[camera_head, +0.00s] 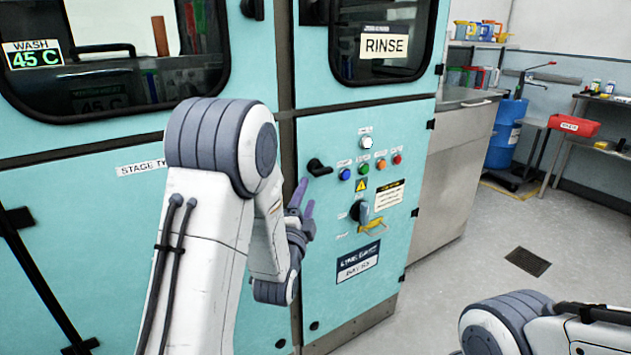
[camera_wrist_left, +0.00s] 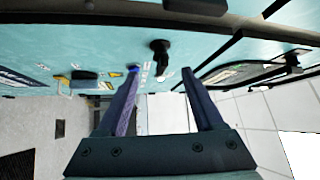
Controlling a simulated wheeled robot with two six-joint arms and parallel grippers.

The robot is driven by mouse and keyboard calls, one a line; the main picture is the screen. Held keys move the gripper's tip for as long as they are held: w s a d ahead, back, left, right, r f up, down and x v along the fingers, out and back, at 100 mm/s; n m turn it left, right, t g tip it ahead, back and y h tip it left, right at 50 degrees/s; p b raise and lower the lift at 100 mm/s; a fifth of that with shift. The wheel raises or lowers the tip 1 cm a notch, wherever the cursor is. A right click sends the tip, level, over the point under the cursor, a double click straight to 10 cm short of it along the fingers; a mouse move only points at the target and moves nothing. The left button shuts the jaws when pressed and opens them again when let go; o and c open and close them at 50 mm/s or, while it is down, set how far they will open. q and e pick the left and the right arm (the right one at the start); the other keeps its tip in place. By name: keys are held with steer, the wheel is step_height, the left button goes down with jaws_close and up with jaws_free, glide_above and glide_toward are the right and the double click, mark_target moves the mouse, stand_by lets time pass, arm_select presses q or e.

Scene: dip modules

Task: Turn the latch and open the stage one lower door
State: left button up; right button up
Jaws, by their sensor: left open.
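A black latch handle (camera_head: 319,167) sits on the teal right-hand panel, near its left edge; it also shows in the left wrist view (camera_wrist_left: 160,52). My left gripper (camera_head: 304,194) is open and empty, in front of that panel and just below and left of the handle in the head view. In the wrist view its purple fingers (camera_wrist_left: 163,78) are spread apart, with the handle beyond their tips and apart from them. A lower door (camera_head: 85,215) on the left bears a label starting "STAGE TW" (camera_head: 140,168), partly hidden by my left arm. No "stage one" label is readable. My right gripper is not in view.
Coloured buttons (camera_head: 371,168), a dark rotary switch (camera_head: 359,211) and a yellow handle (camera_head: 373,226) sit right of the latch. The RINSE window (camera_head: 382,42) is above. Floor (camera_head: 470,265) is clear to the right, with a blue drum (camera_head: 505,132) farther back.

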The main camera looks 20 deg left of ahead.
mark_target(316, 173)
arm_select(q)
steer(key=p+x, duration=0.1)
steer(key=x, duration=0.9)
jaws_close()
stand_by(1.2)
